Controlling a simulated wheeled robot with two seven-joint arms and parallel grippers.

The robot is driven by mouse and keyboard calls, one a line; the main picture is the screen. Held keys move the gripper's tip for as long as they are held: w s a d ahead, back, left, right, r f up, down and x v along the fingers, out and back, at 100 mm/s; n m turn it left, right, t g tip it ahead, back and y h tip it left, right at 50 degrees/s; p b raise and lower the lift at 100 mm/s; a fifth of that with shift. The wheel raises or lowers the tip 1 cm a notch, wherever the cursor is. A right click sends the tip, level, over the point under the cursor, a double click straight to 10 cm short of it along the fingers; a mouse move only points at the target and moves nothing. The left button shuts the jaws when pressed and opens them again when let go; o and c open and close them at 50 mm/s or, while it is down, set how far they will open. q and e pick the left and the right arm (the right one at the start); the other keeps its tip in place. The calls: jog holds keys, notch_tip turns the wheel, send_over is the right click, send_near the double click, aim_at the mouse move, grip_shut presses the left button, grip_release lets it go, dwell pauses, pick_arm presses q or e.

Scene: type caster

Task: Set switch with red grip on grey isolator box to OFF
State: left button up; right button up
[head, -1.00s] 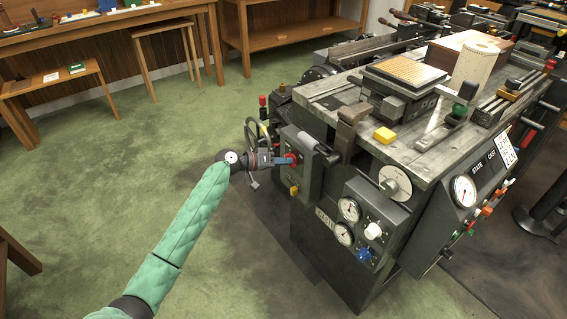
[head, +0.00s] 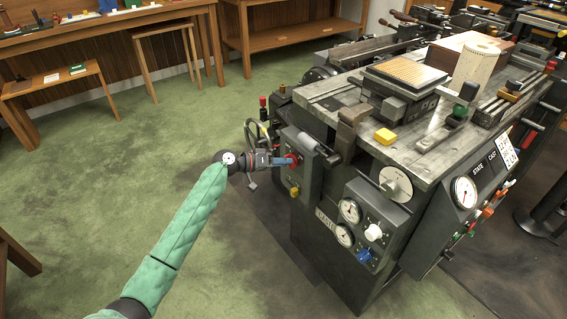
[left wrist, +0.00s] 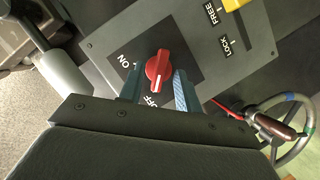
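The grey isolator box (left wrist: 215,45) fills the upper part of the left wrist view and shows on the machine's left side in the head view (head: 302,173). Its switch has a red grip (left wrist: 158,68) on a dark plate lettered ON and OFF. The end of the grip with a pale mark points down towards the OFF lettering. My left gripper (left wrist: 157,82) is open, with one finger on each side of the red grip and small gaps visible. In the head view my left gripper (head: 281,160) reaches the box front. My right gripper is not in view.
A yellow part (left wrist: 232,4) by FREE and LOCK labels sits on the same box. A handwheel (left wrist: 290,130) is close by at the right of the wrist view. The machine's bench top (head: 430,150) holds several tools. Green floor (head: 120,150) around my left arm is clear.

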pick_arm(q)
jog(key=v, duration=0.7)
dwell(0.3)
